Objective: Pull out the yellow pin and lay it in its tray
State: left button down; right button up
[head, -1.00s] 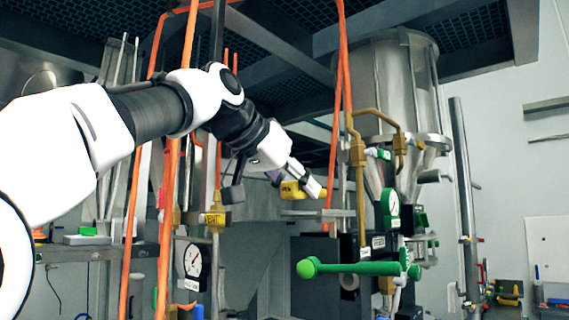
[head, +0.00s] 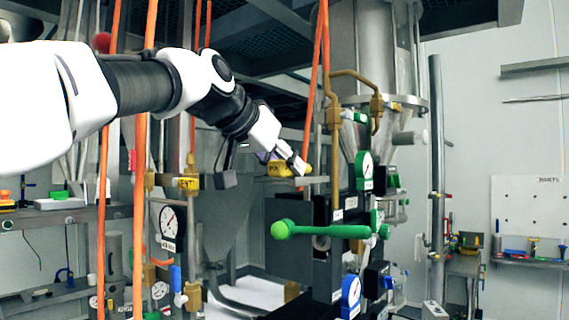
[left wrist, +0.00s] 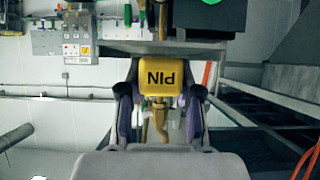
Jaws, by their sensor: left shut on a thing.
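The yellow pin (head: 273,169) shows in the head view at the middle, beside the steel structure and just above a flat grey bracket (head: 300,181). My left gripper (head: 292,165) reaches it from the left and is shut on it. In the left wrist view the pin's yellow block (left wrist: 160,75) with upside-down "PIN" lettering sits between the two fingertips of the left gripper (left wrist: 160,95). I cannot tell whether its shaft is still in a hole. I cannot make out the pin's tray for certain. My right gripper is not in view.
A green-handled lever (head: 320,230) juts out below the pin. Orange vertical hoses (head: 140,200) stand near my left arm. Gauges (head: 170,225) and valves crowd the frame. A steel hopper (head: 375,70) rises behind. A shelf with small tools (head: 530,258) is at the far right.

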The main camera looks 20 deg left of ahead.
pick_arm(q)
jog(key=shift+s, duration=0.1)
jog(key=shift+f+b, duration=0.3)
jog(key=shift+b, duration=0.1)
jog(key=c, duration=0.7)
grip_release()
